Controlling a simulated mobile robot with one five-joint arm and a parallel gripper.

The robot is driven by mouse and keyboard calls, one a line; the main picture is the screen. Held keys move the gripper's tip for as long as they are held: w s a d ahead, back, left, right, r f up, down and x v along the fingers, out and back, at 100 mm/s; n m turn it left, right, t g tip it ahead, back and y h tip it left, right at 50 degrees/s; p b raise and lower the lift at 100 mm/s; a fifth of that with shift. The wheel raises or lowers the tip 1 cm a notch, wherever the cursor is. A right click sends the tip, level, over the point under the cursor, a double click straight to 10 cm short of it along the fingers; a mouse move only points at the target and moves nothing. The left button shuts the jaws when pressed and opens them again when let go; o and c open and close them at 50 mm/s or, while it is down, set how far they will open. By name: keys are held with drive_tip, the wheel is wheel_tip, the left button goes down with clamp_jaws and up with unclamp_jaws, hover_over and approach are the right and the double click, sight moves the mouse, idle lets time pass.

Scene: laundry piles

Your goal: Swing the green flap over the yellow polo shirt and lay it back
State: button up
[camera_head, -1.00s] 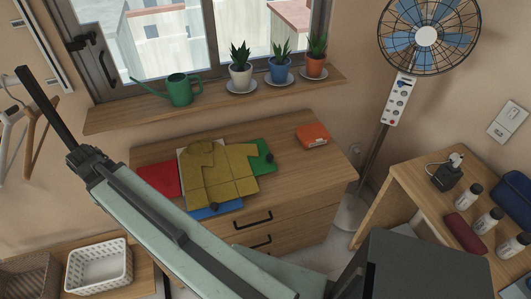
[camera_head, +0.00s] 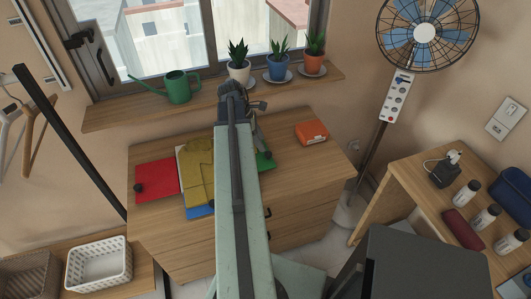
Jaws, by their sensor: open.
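The yellow polo shirt (camera_head: 199,170) lies on a flat folding board on the wooden dresser. My arm crosses in front and hides its right part. The green flap (camera_head: 264,163) shows only as a small piece with a dark knob at the right of my arm, lying flat on the dresser. The red flap (camera_head: 157,180), with a dark knob, lies flat at the left, and a bit of the blue flap (camera_head: 200,211) shows below the shirt. My arm reaches up over the board and bends near the sill; its fingers are hidden behind it.
A sill above the dresser holds a green watering can (camera_head: 178,88) and several potted plants. An orange box (camera_head: 312,132) sits at the dresser's right. A white basket (camera_head: 98,264) stands lower left, a fan (camera_head: 424,33) at right. The dresser's right side has free room.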

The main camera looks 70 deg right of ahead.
sight(268, 153)
drive_tip(key=b+x, duration=0.5)
drive_tip(key=x, duration=0.1)
drive_tip(key=shift+f, duration=0.35)
drive_tip(key=shift+r, duration=0.1)
clamp_jaws()
idle(0.7)
